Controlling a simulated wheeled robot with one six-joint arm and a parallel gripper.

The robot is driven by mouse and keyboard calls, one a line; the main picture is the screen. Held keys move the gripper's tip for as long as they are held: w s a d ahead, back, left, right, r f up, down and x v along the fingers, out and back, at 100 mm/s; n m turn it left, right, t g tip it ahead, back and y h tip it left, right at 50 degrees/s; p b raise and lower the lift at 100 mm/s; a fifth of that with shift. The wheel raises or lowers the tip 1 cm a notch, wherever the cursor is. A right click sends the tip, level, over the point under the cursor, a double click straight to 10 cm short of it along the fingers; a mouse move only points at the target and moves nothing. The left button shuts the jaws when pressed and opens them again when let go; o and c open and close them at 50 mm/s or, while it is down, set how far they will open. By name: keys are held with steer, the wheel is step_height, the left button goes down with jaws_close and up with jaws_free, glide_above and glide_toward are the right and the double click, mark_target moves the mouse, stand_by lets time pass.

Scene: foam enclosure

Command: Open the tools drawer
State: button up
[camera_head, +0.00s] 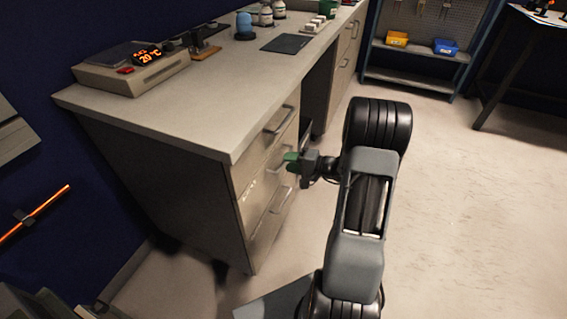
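The drawer cabinet (187,190) stands under the left end of the workbench, with a stack of drawers on its front. The top drawer has a bar handle (279,121). The middle drawer (258,180) carries a small white label, too small to read, and the lower drawer has its own handle (281,201). All the drawers look closed. My gripper (292,160), with green fingertips, is level with the middle drawer and at its handle, which it partly hides. I cannot tell whether the fingers are around the handle or only beside it.
The grey worktop (220,85) overhangs the drawers. On it are a box with an orange display (132,67), a dark mat (287,43) and a blue bottle (244,25). Open floor (465,200) lies to the right. A shelf with yellow and blue bins (446,47) stands behind.

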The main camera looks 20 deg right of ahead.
steer(key=shift+x, duration=1.4)
steer(key=shift+c, duration=0.2)
jaws_close()
